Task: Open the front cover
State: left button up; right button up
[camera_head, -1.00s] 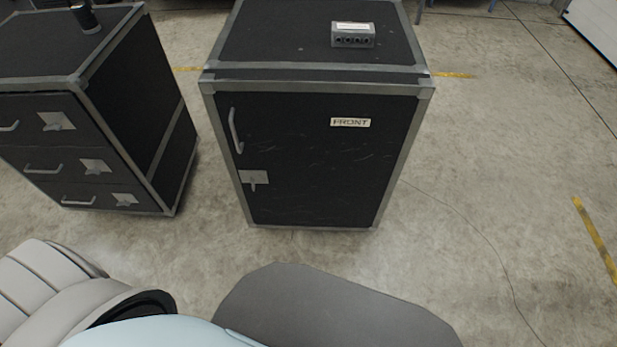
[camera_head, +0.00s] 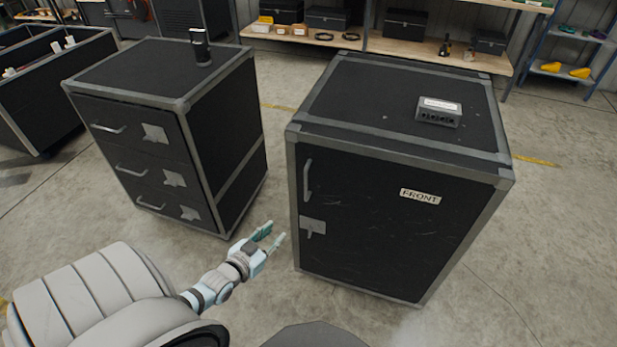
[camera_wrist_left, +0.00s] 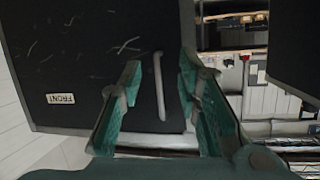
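The front cover (camera_head: 375,235) is the black, grey-edged door of the right-hand case, labelled FRONT. It looks closed. A grey bar handle (camera_head: 307,180) stands on its left side, with a metal latch plate (camera_head: 312,227) below. My left gripper (camera_head: 272,236) is open, left of the cover and apart from it in the head view. In the left wrist view, the handle (camera_wrist_left: 159,86) appears between the two open fingers (camera_wrist_left: 158,85), beyond their tips, with nothing held. The FRONT label (camera_wrist_left: 60,99) shows there upside down. My right gripper is not in view.
A black drawer case (camera_head: 235,135) with a dark cylinder (camera_head: 200,47) on top stands to the left, across a narrow gap. A small grey box (camera_head: 439,111) sits on the cover's case. Shelves (camera_head: 400,47) line the back. Floor in front is clear.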

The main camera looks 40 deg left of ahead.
aim_at(305, 180)
pick_arm(q)
notch_tip(305, 180, up, 9)
jog(key=w+n+t, duration=0.1)
jog(key=w+t, duration=0.2)
jog(key=t, duration=0.1)
jog(key=shift+y, duration=0.3)
jog(key=w+b, duration=0.2)
jog(key=w, duration=0.2)
jog(key=w+b, duration=0.2)
jog(key=w, duration=0.2)
jog(key=w+a+f+b, duration=0.1)
jog(key=w+b, duration=0.1)
jog(key=w, duration=0.2)
jog(key=shift+w+b, duration=0.4)
jog(key=shift+w+a+r, duration=0.1)
jog(key=shift+w+r, duration=0.15)
jog(key=shift+w, duration=0.2)
jog(key=shift+c, duration=0.4)
grip_shut()
